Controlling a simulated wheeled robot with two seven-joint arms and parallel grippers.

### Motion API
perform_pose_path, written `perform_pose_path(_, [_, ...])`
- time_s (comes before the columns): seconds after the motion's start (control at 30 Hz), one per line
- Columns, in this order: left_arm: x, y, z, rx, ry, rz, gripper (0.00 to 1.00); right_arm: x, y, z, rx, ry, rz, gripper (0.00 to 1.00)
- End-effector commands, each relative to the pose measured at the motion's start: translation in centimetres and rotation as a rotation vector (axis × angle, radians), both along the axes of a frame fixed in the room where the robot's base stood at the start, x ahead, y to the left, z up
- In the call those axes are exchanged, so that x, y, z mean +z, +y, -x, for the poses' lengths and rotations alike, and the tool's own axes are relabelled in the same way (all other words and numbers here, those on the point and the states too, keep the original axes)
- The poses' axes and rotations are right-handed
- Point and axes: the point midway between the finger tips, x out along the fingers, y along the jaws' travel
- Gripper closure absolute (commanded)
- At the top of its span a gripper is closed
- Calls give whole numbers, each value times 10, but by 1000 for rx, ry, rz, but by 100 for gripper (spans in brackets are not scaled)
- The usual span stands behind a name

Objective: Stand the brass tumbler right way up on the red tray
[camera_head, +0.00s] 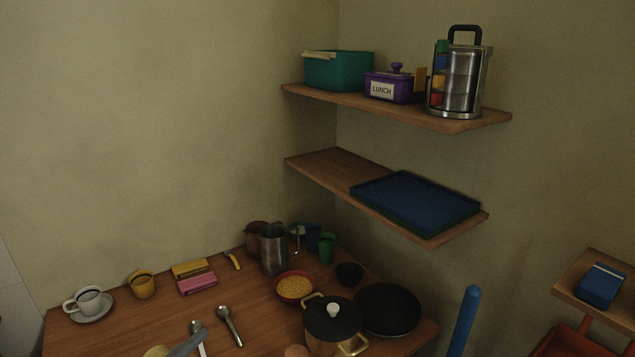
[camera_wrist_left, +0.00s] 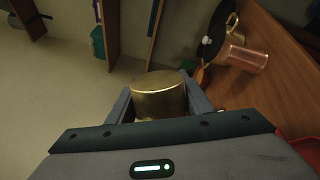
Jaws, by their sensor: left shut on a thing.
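My left gripper (camera_wrist_left: 160,100) is shut on the brass tumbler (camera_wrist_left: 159,99), with a finger on either side of it. In the left wrist view, the tumbler's end facing away from the wrist shows as a flat, closed brass disc; its other end is hidden by the gripper. At the bottom edge of the head view, a small part of a yellow-brass round shape (camera_head: 157,352) shows beside a grey finger; it seems to be the tumbler. A red surface (camera_wrist_left: 304,150) at the right edge of the left wrist view may be the red tray. My right gripper is not in view.
A black pan (camera_head: 388,309), red bowl (camera_head: 295,288), steel jug (camera_head: 273,250) and spoons crowd the table. Two wall shelves hang above, the lower with a blue tray (camera_head: 415,203).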

Motion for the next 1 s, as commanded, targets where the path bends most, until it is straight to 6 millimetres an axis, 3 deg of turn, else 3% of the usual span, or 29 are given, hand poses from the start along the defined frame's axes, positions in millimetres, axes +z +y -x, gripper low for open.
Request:
perform_pose_path(0.27, [1, 0, 0, 0, -183, -334, 82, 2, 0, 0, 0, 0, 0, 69])
perform_pose_path(0.77, [1, 0, 0, 0, -236, -432, 82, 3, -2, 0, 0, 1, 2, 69])
perform_pose_path(1.0, [2, 0, 0, -2, -419, -769, 82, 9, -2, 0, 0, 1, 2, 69])
